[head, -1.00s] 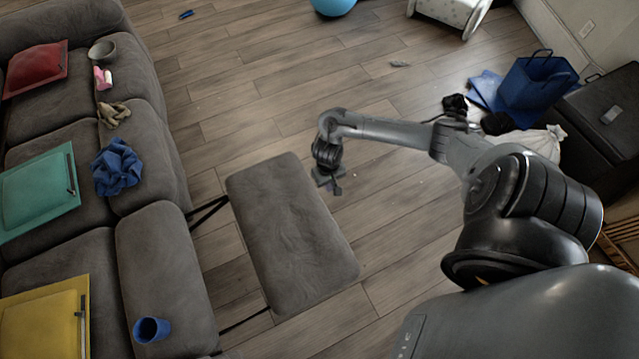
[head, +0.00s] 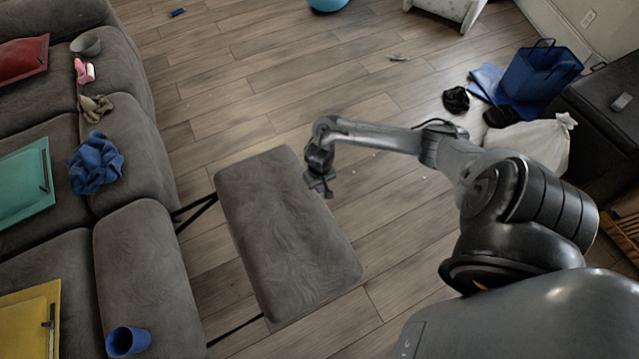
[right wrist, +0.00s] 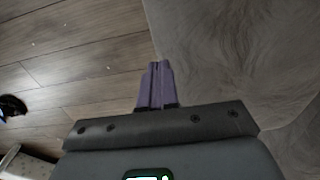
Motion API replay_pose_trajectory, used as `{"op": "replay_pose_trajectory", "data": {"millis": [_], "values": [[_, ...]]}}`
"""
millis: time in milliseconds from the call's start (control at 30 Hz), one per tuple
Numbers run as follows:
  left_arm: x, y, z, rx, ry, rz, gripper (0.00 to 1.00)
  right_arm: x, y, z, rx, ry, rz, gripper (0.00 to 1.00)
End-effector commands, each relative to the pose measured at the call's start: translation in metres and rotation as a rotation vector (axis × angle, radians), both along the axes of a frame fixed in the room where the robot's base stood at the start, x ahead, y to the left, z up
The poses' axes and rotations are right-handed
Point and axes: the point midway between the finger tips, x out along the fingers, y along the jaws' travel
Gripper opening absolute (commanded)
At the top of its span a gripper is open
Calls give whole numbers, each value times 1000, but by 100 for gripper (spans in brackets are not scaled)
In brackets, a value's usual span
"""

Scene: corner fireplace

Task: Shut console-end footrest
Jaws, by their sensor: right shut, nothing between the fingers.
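The footrest (head: 285,235) is a grey padded panel, swung out from the grey sofa on dark metal struts (head: 195,209). It stands out over the floor, with a gap between it and the sofa. My right gripper (head: 328,192) is shut and empty, close beside the footrest's outer right edge, near its far end. In the right wrist view the shut fingers (right wrist: 156,85) are beside the edge of the grey footrest (right wrist: 235,60); I cannot tell whether they touch. My left gripper is not in view.
On the sofa (head: 145,270) are a blue cup (head: 127,341), a blue cloth (head: 95,163), a glove (head: 95,107), a grey bowl (head: 86,44) and folders. A blue bag (head: 540,72), a white sack (head: 530,143) and a black case lie right. Floor beyond the footrest is mostly clear.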

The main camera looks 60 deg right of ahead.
Motion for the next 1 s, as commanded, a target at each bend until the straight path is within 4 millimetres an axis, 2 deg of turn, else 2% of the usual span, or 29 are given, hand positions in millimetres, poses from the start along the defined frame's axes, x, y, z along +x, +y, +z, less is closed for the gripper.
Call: {"op": "replay_pose_trajectory", "data": {"millis": [33, 200, 833, 1000], "values": [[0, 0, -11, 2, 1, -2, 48, 0, 0, -12, 0, -1, 0, 0], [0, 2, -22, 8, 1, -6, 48, 0, 0, -25, 0, -1, 0, 0], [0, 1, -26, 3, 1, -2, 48, 0, 0, -33, 2, -2, -1, 0], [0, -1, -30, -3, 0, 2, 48, 0, 2, -47, 26, -15, -4, 0]]}}
